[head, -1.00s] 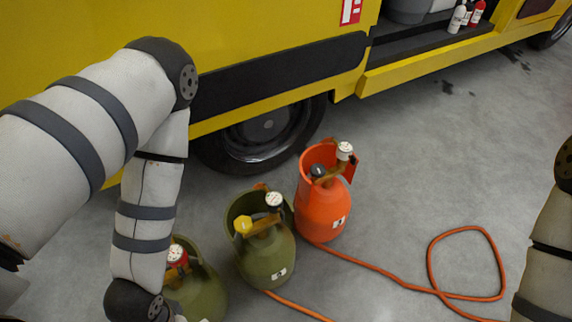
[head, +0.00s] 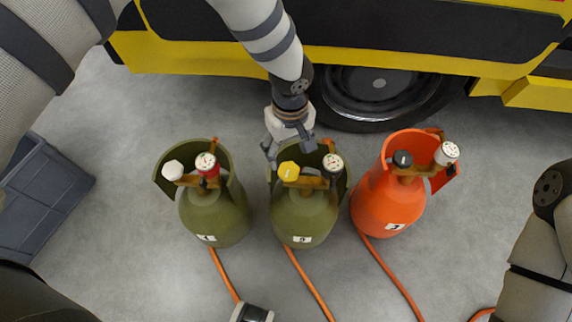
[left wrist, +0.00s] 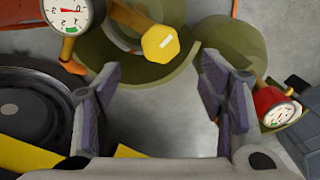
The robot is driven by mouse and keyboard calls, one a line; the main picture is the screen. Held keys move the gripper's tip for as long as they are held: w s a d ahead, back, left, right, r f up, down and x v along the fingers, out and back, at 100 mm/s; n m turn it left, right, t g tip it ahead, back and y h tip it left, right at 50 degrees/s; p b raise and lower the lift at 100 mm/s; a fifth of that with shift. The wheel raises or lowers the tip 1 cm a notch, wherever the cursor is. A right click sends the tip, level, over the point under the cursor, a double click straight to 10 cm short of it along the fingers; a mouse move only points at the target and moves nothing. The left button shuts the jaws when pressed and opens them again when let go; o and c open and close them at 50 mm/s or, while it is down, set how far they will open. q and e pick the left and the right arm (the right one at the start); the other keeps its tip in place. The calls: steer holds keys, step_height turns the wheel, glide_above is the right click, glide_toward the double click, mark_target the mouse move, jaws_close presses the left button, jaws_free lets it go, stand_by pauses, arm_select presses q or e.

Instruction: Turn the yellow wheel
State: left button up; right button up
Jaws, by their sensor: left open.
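The yellow wheel (head: 289,171) is a small knob on the brass valve of the middle green cylinder (head: 304,226). It also shows in the left wrist view (left wrist: 160,43). My left gripper (head: 287,147) is just behind the wheel, on the truck side, pointing down near the cylinder's collar. In the left wrist view its two fingers (left wrist: 160,75) are spread with nothing between them. The wheel shows beyond the fingertips, and I see no contact. Part of the cylinder's collar is hidden behind the gripper. My right gripper is out of view; only part of that arm shows.
A green cylinder (head: 214,216) with a white knob and red gauge stands left; an orange cylinder (head: 388,202) stands right. A white-faced gauge (head: 333,163) sits beside the wheel. Orange hoses (head: 310,285) run forward. The yellow truck (head: 200,60) is behind, a grey crate (head: 40,195) left.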

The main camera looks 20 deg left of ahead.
mark_target(289, 169)
arm_select(q)
step_height(289, 169, down, 8)
steer(key=shift+f+b, duration=0.15)
steer(key=shift+b, duration=0.5)
steer(key=c, duration=1.2)
